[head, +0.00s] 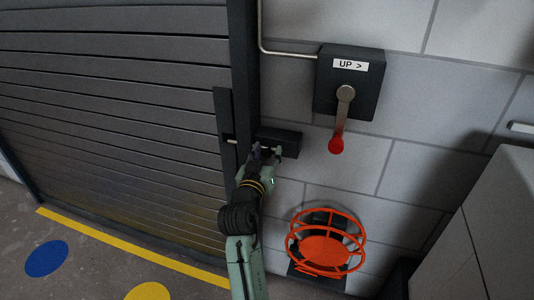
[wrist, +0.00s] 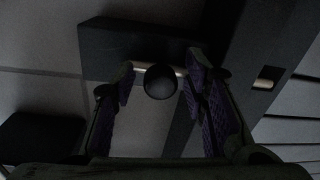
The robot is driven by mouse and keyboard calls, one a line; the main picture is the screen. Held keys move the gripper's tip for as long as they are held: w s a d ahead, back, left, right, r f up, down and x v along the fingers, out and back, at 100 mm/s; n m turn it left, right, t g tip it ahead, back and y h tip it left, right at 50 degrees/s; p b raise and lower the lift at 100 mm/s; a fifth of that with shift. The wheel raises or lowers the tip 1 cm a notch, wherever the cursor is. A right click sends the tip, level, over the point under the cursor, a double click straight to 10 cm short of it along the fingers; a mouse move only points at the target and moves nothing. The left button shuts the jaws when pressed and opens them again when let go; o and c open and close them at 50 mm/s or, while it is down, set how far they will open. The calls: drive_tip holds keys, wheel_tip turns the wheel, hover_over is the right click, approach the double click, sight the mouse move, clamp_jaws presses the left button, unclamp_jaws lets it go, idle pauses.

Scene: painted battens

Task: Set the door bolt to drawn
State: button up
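The door bolt's dark housing (head: 284,141) is on the wall beside the shutter's frame. In the wrist view the housing (wrist: 125,48) is at the top, with a short pale rod (wrist: 139,66) and a round dark knob (wrist: 160,82) below its edge. A pale metal piece (wrist: 267,78) shows in the dark upright strip to the right, apparently part of the bolt. My gripper (head: 266,152) is at the bolt; in the wrist view its purple-padded fingers (wrist: 158,92) stand open either side of the knob, with gaps. The knob is nearer the right finger.
A dark box marked "UP >" (head: 331,95) with a red-ended lever (head: 336,143) is above right. An orange wheel-like cage (head: 326,245) is below right. A grey cabinet (head: 480,240) stands at far right. The slatted shutter (head: 110,120) fills the left.

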clamp_jaws()
idle(0.6)
